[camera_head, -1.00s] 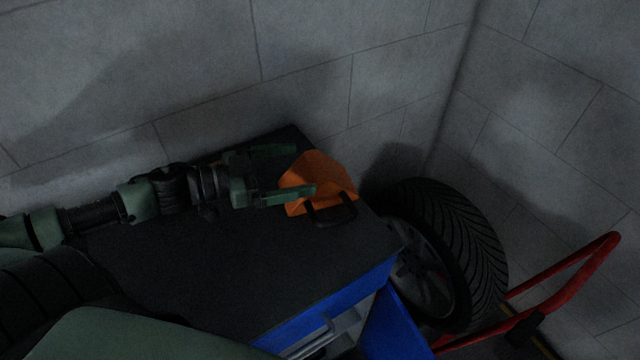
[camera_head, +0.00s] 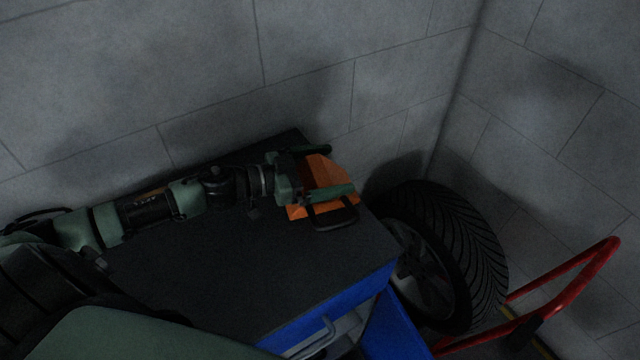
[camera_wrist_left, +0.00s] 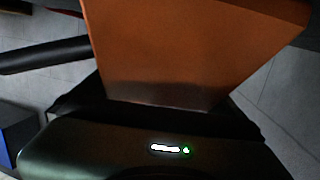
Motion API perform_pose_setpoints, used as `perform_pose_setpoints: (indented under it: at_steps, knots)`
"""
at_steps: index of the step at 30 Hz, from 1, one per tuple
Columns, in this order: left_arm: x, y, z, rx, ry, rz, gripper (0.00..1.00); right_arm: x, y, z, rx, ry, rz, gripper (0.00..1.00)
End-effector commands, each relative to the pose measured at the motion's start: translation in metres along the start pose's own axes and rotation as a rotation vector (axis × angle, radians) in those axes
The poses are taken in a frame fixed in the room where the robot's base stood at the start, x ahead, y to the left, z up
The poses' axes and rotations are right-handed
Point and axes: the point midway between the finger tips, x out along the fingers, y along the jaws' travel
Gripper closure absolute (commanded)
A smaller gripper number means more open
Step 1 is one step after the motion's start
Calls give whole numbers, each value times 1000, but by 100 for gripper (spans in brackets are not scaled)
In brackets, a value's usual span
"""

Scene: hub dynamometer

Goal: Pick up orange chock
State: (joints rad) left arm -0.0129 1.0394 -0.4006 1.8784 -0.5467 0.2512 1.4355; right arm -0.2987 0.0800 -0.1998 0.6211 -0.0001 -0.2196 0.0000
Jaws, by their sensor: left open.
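The orange chock (camera_head: 322,173) lies at the far right corner of the dark top of a blue cabinet, with its black handle (camera_head: 334,217) on the near side. My left gripper (camera_head: 342,171) is open, with one finger beyond the chock and the other across its near side. I cannot tell whether the fingers touch it. In the left wrist view the chock (camera_wrist_left: 180,50) fills the upper middle, close to the gripper body. My right gripper is not in view.
The blue cabinet's dark top (camera_head: 270,270) is bare in front of the arm. A tire on a wheel (camera_head: 465,250) stands just right of the cabinet. A red tubular handle (camera_head: 575,288) is at the lower right. Grey block walls (camera_head: 200,70) close off the back and right.

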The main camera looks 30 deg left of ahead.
Motion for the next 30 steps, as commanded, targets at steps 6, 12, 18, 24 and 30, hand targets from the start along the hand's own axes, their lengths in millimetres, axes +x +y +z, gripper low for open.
perform_pose_setpoints:
  at_steps: [6, 12, 18, 24, 30]
  knots:
    - [5, 0, 0, 0, -1, 0, 0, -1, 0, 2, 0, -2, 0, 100]
    - [4, 0, 0, 0, -1, 1, 25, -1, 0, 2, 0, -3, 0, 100]
    - [4, 0, 0, 0, -1, 1, 80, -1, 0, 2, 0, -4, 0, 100]
    - [4, 0, -2, 2, 3, 1, 82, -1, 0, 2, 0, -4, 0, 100]
    - [3, 0, -10, 4, 4, 2, 82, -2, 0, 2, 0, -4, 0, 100]
